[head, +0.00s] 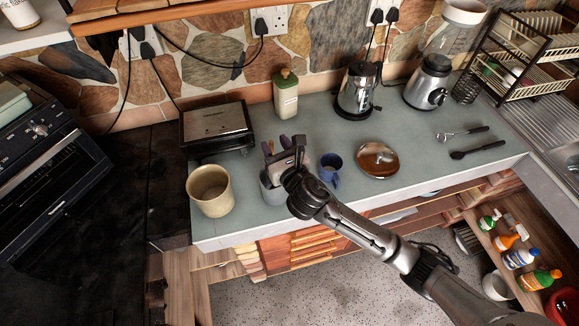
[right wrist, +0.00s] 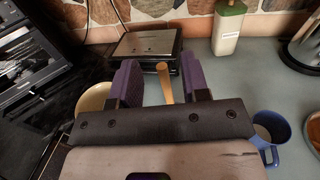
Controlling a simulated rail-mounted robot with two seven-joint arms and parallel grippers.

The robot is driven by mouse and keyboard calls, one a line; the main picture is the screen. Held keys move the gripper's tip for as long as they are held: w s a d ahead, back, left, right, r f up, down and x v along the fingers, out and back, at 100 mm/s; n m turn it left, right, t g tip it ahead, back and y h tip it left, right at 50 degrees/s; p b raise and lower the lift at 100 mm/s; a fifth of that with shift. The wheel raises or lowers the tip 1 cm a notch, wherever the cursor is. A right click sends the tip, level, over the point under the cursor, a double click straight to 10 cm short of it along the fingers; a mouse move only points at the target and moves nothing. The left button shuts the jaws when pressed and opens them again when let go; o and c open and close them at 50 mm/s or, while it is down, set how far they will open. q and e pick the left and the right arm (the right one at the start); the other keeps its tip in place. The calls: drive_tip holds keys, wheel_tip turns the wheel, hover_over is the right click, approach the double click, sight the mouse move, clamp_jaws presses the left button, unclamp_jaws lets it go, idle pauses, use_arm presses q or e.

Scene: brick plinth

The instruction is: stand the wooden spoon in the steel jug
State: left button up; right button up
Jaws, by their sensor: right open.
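My right gripper (head: 284,145) is over the counter's front part, with its purple fingers open. In the right wrist view its fingers (right wrist: 163,84) stand apart on either side of the wooden spoon (right wrist: 165,82), with a gap on each side. I cannot see the spoon's lower end inside the jug. My left gripper is not in view.
A cream pot (head: 210,191) stands left of the jug and a blue mug (head: 331,171) right of it. A brown bowl (head: 378,160) lies further right. A sandwich press (head: 215,128), a green-topped bottle (head: 286,97) and a kettle (head: 357,92) stand behind.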

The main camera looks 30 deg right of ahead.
drive_tip(key=s, duration=0.9)
drive_tip(key=shift+b, duration=0.35)
drive_tip(key=shift+s, duration=0.1)
idle(0.3)
